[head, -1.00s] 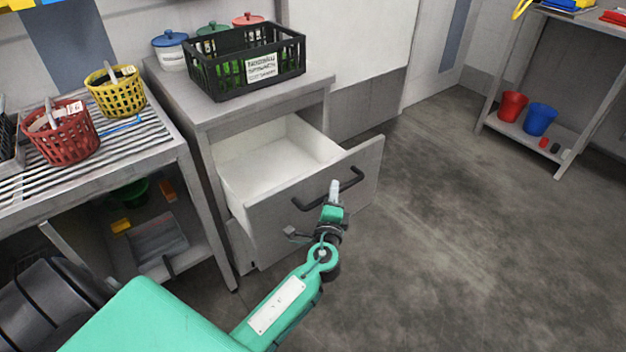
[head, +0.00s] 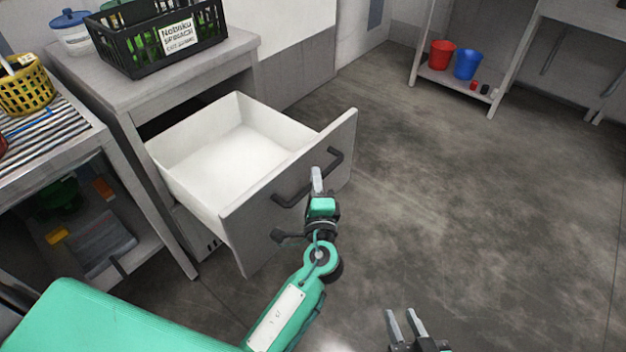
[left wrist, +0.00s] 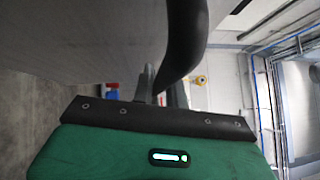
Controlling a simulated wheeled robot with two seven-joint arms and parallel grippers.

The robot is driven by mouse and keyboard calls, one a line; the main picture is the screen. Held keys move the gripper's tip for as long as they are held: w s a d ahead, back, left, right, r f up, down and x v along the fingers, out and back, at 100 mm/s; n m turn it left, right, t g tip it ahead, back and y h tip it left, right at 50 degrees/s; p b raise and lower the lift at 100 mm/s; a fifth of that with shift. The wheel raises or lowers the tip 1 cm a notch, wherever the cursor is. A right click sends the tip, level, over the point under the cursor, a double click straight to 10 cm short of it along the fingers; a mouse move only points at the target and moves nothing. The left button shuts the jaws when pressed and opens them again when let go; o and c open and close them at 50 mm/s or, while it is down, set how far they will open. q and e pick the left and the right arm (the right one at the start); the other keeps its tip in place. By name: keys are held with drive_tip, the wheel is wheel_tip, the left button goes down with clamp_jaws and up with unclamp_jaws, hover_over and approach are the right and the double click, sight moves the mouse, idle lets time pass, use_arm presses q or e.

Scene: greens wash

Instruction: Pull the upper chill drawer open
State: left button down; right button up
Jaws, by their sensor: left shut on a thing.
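The upper chill drawer (head: 235,228) is pulled well out of the grey cabinet, and its white inside (head: 225,165) looks empty. Its dark bar handle (head: 292,196) runs across the front. My left gripper (head: 317,178) is at the handle and shut on it. In the left wrist view the handle (left wrist: 187,35) comes down between the fingers of my left gripper (left wrist: 162,85), which hide part of it. My right gripper (head: 402,318) is at the bottom of the head view, its two fingers apart and empty, away from the drawer.
A black crate (head: 122,52) with a label stands on the cabinet top (head: 160,82). A slatted table with a yellow basket (head: 24,90) is at left. Red (head: 442,54) and blue buckets (head: 467,64) sit on a far shelf. The floor to the right is clear.

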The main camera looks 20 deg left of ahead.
use_arm(q)
drive_tip(key=c, duration=1.4)
unclamp_jaws()
drive_tip(key=v, duration=1.3)
drive_tip(key=shift+s+b, duration=0.3)
drive_tip(key=shift+s, duration=0.1)
use_arm(e)
drive_tip(key=shift+a+r+t, duration=0.25)
drive_tip(key=shift+a+t, duration=0.05)
drive_tip(key=shift+t, duration=0.1)
use_arm(q)
drive_tip(key=shift+d, duration=0.1)
use_arm(e)
drive_tip(key=shift+w, duration=0.15)
drive_tip(key=shift+r, duration=0.1)
